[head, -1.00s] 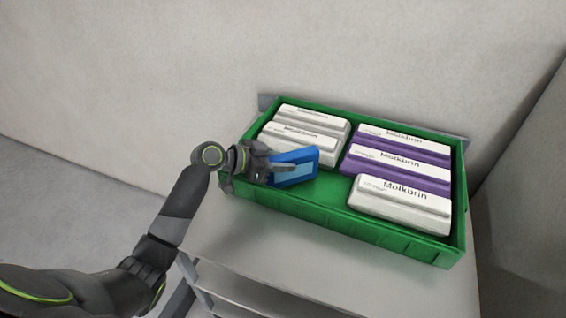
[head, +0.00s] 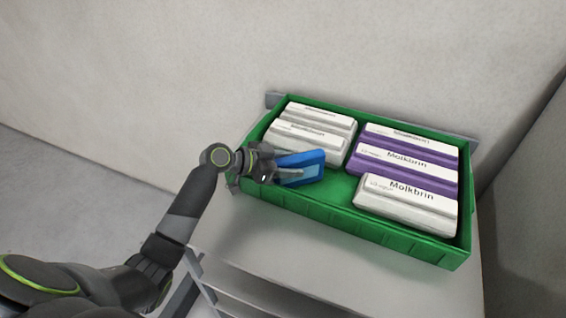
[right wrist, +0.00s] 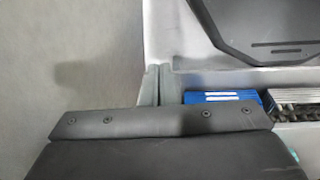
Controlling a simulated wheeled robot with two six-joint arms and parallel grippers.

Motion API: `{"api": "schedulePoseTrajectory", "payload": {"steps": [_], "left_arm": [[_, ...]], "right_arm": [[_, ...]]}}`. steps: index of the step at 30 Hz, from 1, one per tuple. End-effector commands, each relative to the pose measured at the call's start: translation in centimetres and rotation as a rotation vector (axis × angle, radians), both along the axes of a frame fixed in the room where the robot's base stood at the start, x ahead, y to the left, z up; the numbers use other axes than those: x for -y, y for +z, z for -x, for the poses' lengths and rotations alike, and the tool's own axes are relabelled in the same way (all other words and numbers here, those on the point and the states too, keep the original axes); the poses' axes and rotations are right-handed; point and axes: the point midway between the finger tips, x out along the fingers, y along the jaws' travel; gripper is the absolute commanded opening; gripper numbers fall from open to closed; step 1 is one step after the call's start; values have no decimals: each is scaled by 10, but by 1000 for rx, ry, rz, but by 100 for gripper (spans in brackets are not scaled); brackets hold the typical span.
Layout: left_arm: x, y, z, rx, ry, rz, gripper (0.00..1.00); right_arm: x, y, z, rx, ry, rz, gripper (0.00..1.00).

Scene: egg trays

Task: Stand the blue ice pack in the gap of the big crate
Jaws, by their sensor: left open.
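The blue ice pack (head: 309,173), with a lighter blue panel, is at the front left of the big green crate (head: 345,216). It is in or just above the gap in front of the two left cartons and looks tilted. I cannot tell whether its lower edge touches the crate floor. My left gripper (head: 283,174) is open, at the pack's left end, with a finger across its near face. The far finger is hard to make out.
Two pale cartons (head: 307,138) fill the crate's back left. Two purple-and-white cartons (head: 405,173) and a white carton (head: 406,206) fill its right side. The crate stands on a grey table (head: 330,262). Blue packs (right wrist: 222,97) show in the right wrist view.

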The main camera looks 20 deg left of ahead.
Motion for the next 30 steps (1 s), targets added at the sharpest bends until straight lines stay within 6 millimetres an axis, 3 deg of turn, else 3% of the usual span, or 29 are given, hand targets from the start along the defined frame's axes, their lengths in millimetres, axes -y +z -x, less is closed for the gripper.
{"api": "schedulePoseTrajectory", "payload": {"steps": [5,21,30], "left_arm": [[-8,4,5,2,2,-3,51],[-70,37,57,0,1,-5,51],[-84,47,70,0,0,0,51]], "right_arm": [[4,-1,0,0,1,5,0],[7,-24,-2,2,3,10,0],[5,-29,-2,2,3,6,0]]}}
